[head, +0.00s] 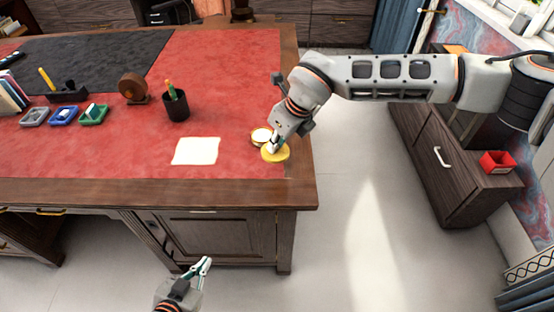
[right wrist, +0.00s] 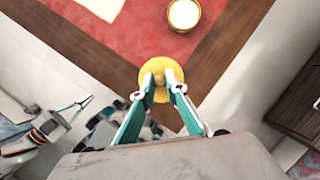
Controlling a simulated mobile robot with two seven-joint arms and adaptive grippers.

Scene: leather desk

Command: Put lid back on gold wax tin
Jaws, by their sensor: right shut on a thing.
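The gold wax tin (head: 262,135) stands uncovered on the red leather near the desk's right edge, its pale contents showing. In the right wrist view the tin (right wrist: 184,14) is at the top, beyond the lid. My right gripper (head: 273,146) is shut on the knob of the round gold lid (head: 277,156). In the right wrist view the lid (right wrist: 152,71) is between the fingertips, over the wooden border and apart from the tin. Its height above the desk is hard to tell. My left gripper (head: 203,265) is empty, low in front of the desk, its fingers apart.
A white paper sheet (head: 196,151) lies left of the tin. A pen cup (head: 175,105), a round wooden object (head: 134,90) and small colored trays (head: 64,116) stand further left. A dark cabinet (head: 455,160) with a red box (head: 497,162) is at right.

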